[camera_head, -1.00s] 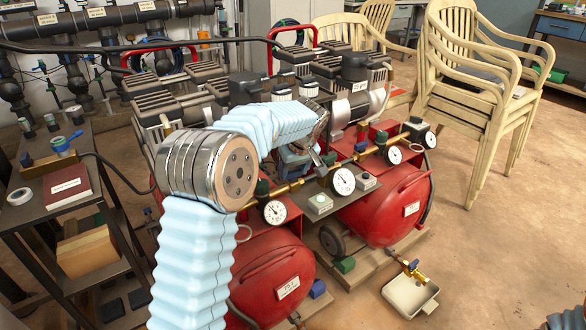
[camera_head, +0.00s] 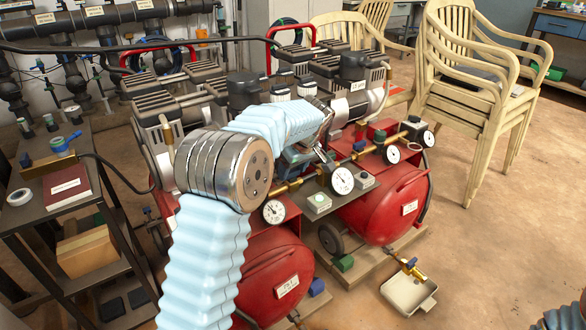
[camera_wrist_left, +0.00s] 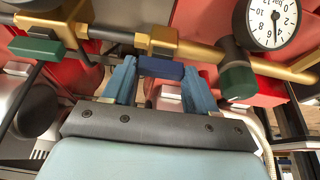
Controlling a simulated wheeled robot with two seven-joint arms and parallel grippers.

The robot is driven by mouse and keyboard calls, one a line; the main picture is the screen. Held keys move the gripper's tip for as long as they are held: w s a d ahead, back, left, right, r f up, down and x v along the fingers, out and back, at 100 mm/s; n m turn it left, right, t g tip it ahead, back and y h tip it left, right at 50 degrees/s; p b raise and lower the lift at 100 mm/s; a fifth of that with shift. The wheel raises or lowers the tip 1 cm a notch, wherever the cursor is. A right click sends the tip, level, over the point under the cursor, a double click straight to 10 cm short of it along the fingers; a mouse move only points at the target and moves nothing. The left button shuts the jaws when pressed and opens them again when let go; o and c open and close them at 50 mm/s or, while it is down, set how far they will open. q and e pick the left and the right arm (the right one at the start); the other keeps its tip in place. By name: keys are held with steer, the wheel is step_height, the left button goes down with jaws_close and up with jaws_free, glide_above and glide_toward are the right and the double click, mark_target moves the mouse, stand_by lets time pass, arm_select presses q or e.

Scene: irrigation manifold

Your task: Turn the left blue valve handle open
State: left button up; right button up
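The blue valve handle (camera_wrist_left: 162,67) is a short dark blue bar on a brass valve body (camera_wrist_left: 163,40) in the brass pipe line, in the left wrist view. My left gripper (camera_wrist_left: 161,70) is open, with its two blue fingers on either side of the handle. The left finger is very close to the handle's end; I cannot tell whether they touch. In the head view my left gripper (camera_head: 328,160) is at the brass pipe between two gauges, and I cannot make out the handle there. My right gripper is out of view.
Pressure gauges (camera_head: 342,181) and green-capped fittings (camera_wrist_left: 237,80) line the pipe close to the gripper. Red tanks (camera_head: 390,205) lie below. A shelf cart (camera_head: 30,225) stands left; cream chairs (camera_head: 470,105) stand right.

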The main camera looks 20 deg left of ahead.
arm_select(q)
steer(key=o, duration=0.4)
steer(key=p+v, duration=0.1)
steer(key=v, duration=1.2)
steer(key=shift+s+d+r, duration=0.1)
steer(key=shift+d+r, duration=0.1)
steer(key=shift+r, duration=0.1)
